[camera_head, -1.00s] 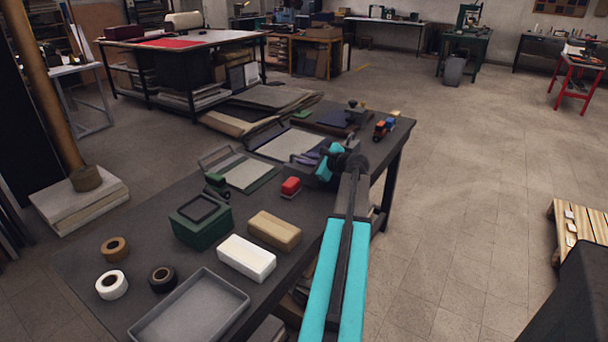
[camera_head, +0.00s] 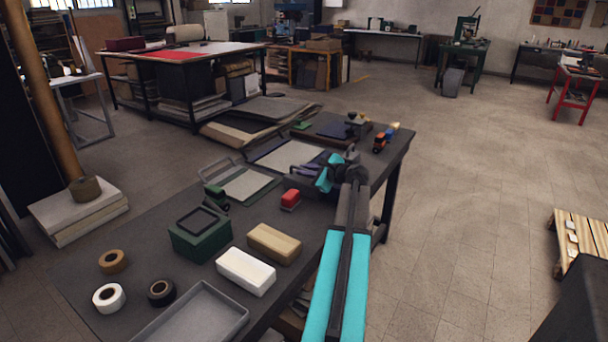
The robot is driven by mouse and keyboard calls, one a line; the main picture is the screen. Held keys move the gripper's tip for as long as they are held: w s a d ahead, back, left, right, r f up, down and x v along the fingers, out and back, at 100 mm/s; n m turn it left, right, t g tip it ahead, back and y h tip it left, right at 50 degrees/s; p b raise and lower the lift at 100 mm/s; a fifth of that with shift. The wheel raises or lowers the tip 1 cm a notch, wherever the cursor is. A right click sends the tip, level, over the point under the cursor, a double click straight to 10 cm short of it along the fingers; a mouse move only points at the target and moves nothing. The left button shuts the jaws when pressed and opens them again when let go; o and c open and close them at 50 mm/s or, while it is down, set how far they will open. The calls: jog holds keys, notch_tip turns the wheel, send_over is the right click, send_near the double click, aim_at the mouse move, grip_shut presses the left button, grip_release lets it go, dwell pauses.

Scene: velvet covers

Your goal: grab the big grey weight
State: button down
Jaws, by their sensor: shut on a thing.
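My gripper (camera_head: 330,178) is at the end of my turquoise and dark arm, over the right part of the dark workbench (camera_head: 130,230). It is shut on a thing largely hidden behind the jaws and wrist. A small grey piece (camera_head: 352,152) shows just above the wrist; it looks like part of the big grey weight, but its outline is not clear. A purple-grey item (camera_head: 308,168) lies just left of the jaws on a pale board (camera_head: 285,153). Another dark weight-like object (camera_head: 353,121) stands farther back on a dark cover.
A small toy truck (camera_head: 381,141) stands near the far right corner.

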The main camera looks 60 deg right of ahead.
jog(key=shift+r, duration=5.15)
jog(key=shift+w, duration=0.15)
